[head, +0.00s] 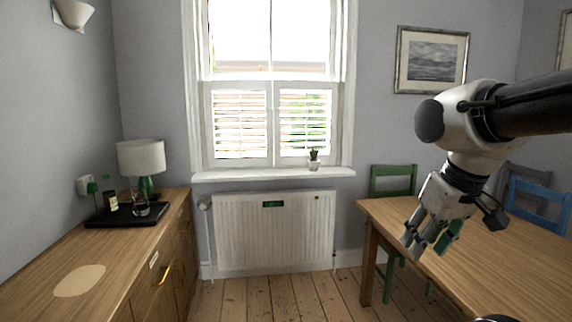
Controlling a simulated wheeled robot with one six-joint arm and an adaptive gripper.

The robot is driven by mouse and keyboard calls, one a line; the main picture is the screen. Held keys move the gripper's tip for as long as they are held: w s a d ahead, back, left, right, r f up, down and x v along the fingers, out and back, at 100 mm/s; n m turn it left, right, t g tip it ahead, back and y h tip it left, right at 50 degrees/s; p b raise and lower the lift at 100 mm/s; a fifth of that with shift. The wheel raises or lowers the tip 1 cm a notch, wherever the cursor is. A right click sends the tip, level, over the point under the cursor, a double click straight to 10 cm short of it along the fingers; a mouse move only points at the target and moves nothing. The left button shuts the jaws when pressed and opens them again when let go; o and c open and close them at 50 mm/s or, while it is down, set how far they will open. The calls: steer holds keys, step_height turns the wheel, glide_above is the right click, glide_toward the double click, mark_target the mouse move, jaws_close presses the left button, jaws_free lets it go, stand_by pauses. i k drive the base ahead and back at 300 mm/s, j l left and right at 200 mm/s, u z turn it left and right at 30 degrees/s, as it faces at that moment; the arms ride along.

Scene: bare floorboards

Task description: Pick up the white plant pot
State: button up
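The white plant pot (313,165) stands upright on the right part of the white windowsill (240,177), with a small green plant in it. It is small and far off in the head view. My gripper (425,246) hangs at the right, pointing down in front of the wooden table. It is well apart from the pot, to its right and lower in the picture. Its fingers are spread with a gap between them, and nothing shows in the gap.
A radiator (275,232) is under the sill. A sideboard (100,250) with a lamp (142,160) and black tray (118,217) runs along the left. The table (500,262) and green chair (393,182) stand right. Bare floorboards (270,296) lie between.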

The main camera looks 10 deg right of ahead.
mark_target(313, 163)
steer(key=z, duration=0.4)
steer(key=i+j+z, duration=0.3)
steer(key=i+j, duration=0.15)
steer(key=i, duration=0.8)
steer(key=i+j+z, duration=0.3)
steer(key=i+j, duration=0.45)
steer(key=i, duration=0.4)
steer(key=i+j+z, duration=0.3)
steer(key=i+j, duration=0.75)
